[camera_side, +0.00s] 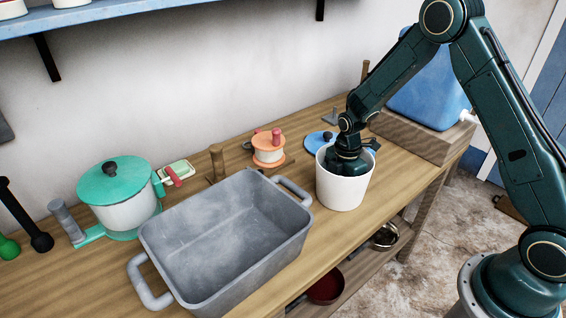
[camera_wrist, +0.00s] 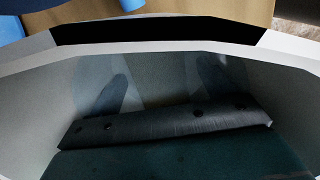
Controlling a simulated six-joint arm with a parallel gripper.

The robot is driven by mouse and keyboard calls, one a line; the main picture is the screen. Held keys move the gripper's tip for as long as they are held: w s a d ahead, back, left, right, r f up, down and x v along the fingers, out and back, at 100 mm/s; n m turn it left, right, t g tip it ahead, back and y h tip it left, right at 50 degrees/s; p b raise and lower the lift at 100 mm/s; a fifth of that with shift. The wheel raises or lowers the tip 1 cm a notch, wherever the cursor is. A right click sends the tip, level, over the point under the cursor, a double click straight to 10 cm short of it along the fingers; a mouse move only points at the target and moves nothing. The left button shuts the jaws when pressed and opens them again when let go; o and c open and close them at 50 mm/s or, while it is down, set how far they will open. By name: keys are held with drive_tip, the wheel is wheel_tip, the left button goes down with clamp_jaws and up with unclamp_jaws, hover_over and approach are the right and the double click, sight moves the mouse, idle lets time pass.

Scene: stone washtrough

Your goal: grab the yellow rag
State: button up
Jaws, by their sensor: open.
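My gripper (camera_side: 347,160) reaches down into a white bucket (camera_side: 342,192) on the wooden bench, and its fingers are hidden behind the bucket's wall in the side view. In the wrist view, the dark gripper body (camera_wrist: 170,126) fills the bottom, with the pale inner wall of the bucket (camera_wrist: 40,95) around it. My gripper is open. No yellow rag shows in either view; the bucket's floor is hidden behind my gripper.
A grey stone trough (camera_side: 222,240) stands left of the bucket. A blue lid (camera_side: 318,141) and an orange-topped pot (camera_side: 268,150) are behind. A blue water tank (camera_side: 430,95) stands right on a wooden block (camera_side: 415,137). A green-lidded pot (camera_side: 120,195) is at left.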

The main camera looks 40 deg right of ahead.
idle(0.3)
drive_tip(key=c, duration=1.1)
drive_tip(key=shift+r, duration=0.15)
wheel_tip(320, 180, up, 20)
drive_tip(key=shift+f, duration=0.1)
idle(0.5)
